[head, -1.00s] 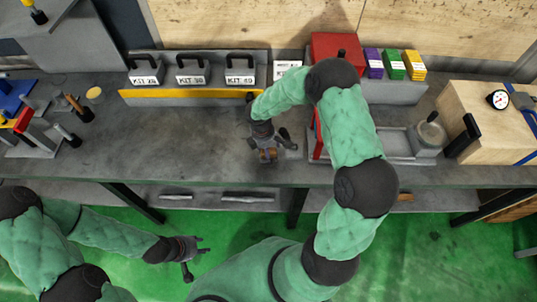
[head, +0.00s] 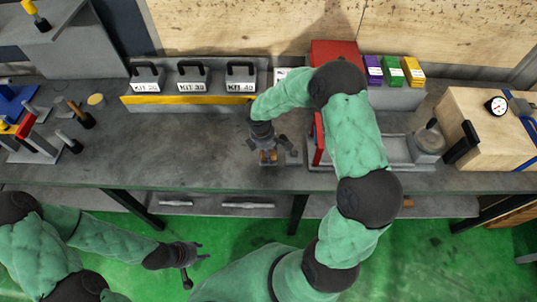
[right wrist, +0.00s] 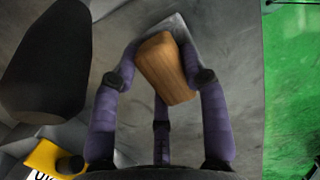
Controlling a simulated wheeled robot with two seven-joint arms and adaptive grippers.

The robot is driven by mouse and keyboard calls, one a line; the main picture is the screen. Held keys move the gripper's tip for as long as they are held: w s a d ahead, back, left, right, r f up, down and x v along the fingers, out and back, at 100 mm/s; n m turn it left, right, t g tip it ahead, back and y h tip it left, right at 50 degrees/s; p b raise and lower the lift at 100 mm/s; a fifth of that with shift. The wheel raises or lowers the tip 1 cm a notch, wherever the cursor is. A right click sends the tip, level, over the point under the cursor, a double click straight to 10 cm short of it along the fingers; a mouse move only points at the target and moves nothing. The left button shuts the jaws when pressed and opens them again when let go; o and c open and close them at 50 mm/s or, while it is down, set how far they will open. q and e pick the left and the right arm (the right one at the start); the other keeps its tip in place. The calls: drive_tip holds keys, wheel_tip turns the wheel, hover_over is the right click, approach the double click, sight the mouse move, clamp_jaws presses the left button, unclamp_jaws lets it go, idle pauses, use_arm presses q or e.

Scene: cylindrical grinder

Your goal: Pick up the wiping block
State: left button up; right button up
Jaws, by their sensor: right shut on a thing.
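The wiping block is a small wooden block (right wrist: 166,68), seen between the fingers of my right gripper (right wrist: 162,80) in the right wrist view. The gripper is shut on it, with fingers at both sides. My left gripper (head: 192,262) is open and empty, low in front of the bench.
A light grey plate (right wrist: 184,27) lies beside the block on the grey bench (head: 200,150). Several labelled kit weights (head: 193,75) stand behind a yellow strip (head: 185,98). A red box (head: 334,50) and a metal tray (head: 385,150) are to the right. The bench's middle left is clear.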

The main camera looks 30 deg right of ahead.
drive_tip(key=a+r, duration=0.1)
drive_tip(key=s+a+r, duration=0.1)
drive_tip(key=r, duration=0.1)
drive_tip(key=s+a+r, duration=0.1)
drive_tip(key=a+r, duration=0.1)
drive_tip(key=shift+r+p, duration=0.1)
drive_tip(key=shift+p, duration=0.3)
drive_tip(key=s+a+r, duration=0.4)
drive_tip(key=s+a, duration=0.1)
drive_tip(key=a, duration=0.3)
drive_tip(key=shift+r+p, duration=0.2)
drive_tip(key=shift+p, duration=0.2)
